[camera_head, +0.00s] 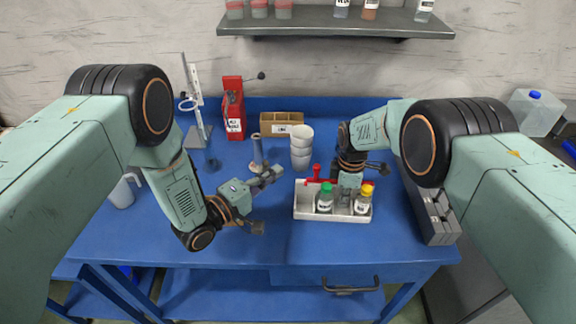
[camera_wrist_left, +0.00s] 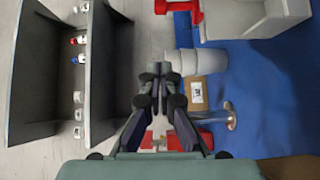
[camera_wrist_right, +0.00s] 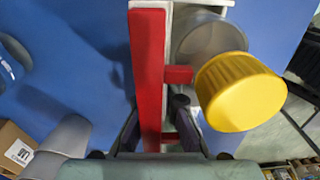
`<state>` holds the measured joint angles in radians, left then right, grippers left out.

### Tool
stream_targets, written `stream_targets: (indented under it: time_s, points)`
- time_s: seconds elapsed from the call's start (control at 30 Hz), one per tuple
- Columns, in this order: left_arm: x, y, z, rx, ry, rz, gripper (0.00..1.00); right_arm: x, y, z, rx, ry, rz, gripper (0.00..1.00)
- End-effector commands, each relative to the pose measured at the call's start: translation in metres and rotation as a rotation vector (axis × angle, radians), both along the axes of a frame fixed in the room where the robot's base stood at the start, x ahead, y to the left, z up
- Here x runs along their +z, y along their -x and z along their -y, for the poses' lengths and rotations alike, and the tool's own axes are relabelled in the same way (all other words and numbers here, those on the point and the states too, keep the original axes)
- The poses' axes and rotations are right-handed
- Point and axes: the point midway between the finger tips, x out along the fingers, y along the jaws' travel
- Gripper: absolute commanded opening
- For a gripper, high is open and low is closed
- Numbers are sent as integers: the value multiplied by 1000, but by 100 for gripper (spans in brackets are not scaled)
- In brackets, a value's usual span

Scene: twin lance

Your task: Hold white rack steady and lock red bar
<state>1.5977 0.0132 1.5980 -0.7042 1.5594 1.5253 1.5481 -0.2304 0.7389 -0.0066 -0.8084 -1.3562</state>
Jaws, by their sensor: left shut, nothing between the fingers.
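The white rack (camera_head: 308,213) stands on the blue table and holds a green-capped bottle (camera_head: 325,198) and a yellow-capped bottle (camera_head: 364,198). The red bar (camera_head: 318,180) lies along the rack's back edge, with a red handle upright at its left part. In the right wrist view the red bar (camera_wrist_right: 149,60) runs between my right gripper's fingers (camera_wrist_right: 158,125), beside the yellow cap (camera_wrist_right: 240,92). Their contact with the bar or rack is hidden. My left gripper (camera_head: 272,174) is shut and empty, left of the rack and apart from it. It also shows in the left wrist view (camera_wrist_left: 155,75).
Stacked white cups (camera_head: 301,148), a cardboard box (camera_head: 282,122) and a metal stand (camera_head: 257,155) are behind the rack. A red container (camera_head: 233,110) and a clamp stand (camera_head: 196,105) are at the back left. The table front is clear.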

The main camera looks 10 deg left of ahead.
Motion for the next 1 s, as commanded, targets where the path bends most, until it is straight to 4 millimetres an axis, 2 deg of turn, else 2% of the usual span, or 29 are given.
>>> stream_targets:
  time_s: [0.1, 0.3, 0.73, 1.0]
  points:
    - [1, 15, -14, 4, 2, -1, 0, 0, 0, 0, -1, 0, -1, 0]
    - [1, 30, -25, 1, 1, 1, 0, 0, 0, 0, -1, 0, -1, 0]
    - [1, 32, -27, 1, 1, 1, 0, 0, 0, 0, 0, 0, 0, 0]
    - [1, 32, -26, 0, 1, 1, 0, 0, 0, 0, 0, 0, -1, 24]
